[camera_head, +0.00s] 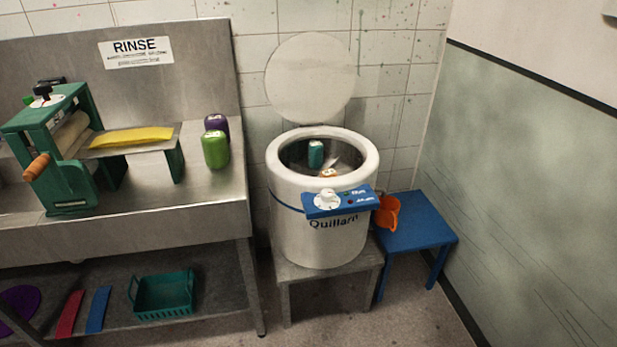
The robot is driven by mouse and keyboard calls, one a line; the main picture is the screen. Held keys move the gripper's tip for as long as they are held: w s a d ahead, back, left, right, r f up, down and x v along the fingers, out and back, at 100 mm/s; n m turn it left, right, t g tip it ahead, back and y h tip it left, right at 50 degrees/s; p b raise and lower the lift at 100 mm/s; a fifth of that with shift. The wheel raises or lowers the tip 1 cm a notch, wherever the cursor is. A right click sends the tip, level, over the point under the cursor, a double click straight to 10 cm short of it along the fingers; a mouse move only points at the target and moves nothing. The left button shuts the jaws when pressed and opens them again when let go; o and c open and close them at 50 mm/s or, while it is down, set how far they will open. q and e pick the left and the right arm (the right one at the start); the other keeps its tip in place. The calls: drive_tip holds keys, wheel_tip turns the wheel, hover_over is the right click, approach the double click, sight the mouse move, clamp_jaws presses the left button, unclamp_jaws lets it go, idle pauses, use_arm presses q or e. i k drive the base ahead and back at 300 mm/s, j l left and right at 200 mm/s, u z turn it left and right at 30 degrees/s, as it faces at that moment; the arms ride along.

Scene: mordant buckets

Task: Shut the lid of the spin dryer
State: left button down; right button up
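The spin dryer (318,236) is a white drum with a blue control panel (341,201) and a white dial on its front. It stands on a low grey stand. Its round pale lid (310,78) stands upright behind the drum, open, against the tiled wall. Inside the open drum are a teal thing (316,153) and an orange-brown thing (328,173), partly hidden by the rim. Neither of my grippers shows in the head view.
A steel counter (215,190) on the left holds a green wringer (66,185), a yellow cloth (131,137), and green (215,150) and purple containers. An orange jug (387,212) is at a blue stool (418,222) right of the dryer. A teal basket (163,297) sits on the lower shelf.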

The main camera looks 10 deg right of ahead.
sight(310, 78)
drive_tip(key=i+l+u, duration=0.25)
drive_tip(key=i+u, duration=0.15)
drive_tip(key=i+l+u, duration=0.35)
drive_tip(key=i, duration=0.25)
drive_tip(key=l, duration=0.1)
